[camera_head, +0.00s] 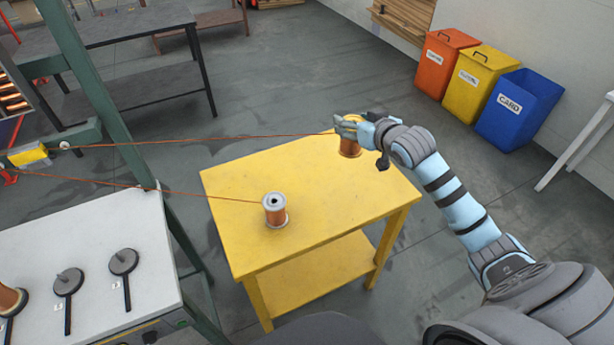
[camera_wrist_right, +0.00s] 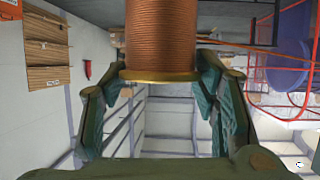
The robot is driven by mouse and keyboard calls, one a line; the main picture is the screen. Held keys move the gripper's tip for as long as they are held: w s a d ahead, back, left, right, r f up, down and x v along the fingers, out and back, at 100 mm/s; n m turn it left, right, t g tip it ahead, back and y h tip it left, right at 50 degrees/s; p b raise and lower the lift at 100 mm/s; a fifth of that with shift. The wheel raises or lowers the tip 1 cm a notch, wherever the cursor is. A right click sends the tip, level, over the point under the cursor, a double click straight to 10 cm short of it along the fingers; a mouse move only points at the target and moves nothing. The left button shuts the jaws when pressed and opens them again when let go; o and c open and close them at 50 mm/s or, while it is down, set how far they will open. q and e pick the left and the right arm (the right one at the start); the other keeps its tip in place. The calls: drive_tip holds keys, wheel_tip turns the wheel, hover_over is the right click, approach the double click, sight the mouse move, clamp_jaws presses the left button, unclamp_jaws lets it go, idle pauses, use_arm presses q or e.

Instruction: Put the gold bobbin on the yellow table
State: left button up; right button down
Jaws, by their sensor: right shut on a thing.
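The gold bobbin (camera_head: 349,148), wound with copper-coloured wire, is in my right gripper (camera_head: 350,126). In the right wrist view the bobbin (camera_wrist_right: 161,38) shows its gold flange between the two fingers of the gripper (camera_wrist_right: 161,76), which is shut on it. In the head view the bobbin overlaps the far right part of the yellow table (camera_head: 240,185); I cannot tell whether it touches the top. Its upper part is hidden by the gripper. My left gripper is not in view.
A silver-flanged copper bobbin (camera_head: 275,210) stands on the yellow table. Thin wires run left from both bobbins. A white table (camera_head: 90,250) with dark spindle holders stands at left. Orange (camera_head: 443,62), yellow (camera_head: 478,80) and blue (camera_head: 517,108) bins stand behind. The table's middle is clear.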

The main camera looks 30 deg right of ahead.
drive_tip(key=shift+w+d+r+m+h, duration=0.3)
drive_tip(key=shift+w+d+m+h, duration=0.25)
drive_tip(key=shift+w+h, duration=0.1)
drive_tip(key=shift+d+f+h, duration=0.1)
drive_tip(key=shift+d+h, duration=0.15)
drive_tip(key=shift+m, duration=0.35)
drive_tip(key=f, duration=0.4)
drive_tip(key=s+f+b, duration=0.1)
drive_tip(key=f, duration=0.1)
drive_tip(key=shift+s+d+f, duration=0.1)
drive_tip(key=shift+d+f, duration=0.05)
drive_tip(key=shift+f, duration=0.1)
drive_tip(key=f+b, duration=0.2)
drive_tip(key=f, duration=1.1)
drive_tip(key=shift+w+b, duration=0.2)
drive_tip(key=shift+b, duration=0.15)
drive_tip(key=c, duration=0.6)
unclamp_jaws()
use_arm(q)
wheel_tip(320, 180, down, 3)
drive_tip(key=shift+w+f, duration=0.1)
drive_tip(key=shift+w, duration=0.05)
use_arm(e)
drive_tip(key=shift+s, duration=0.1)
use_arm(q)
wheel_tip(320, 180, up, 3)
drive_tip(key=p, duration=0.3)
use_arm(e)
drive_tip(key=v, duration=1.2)
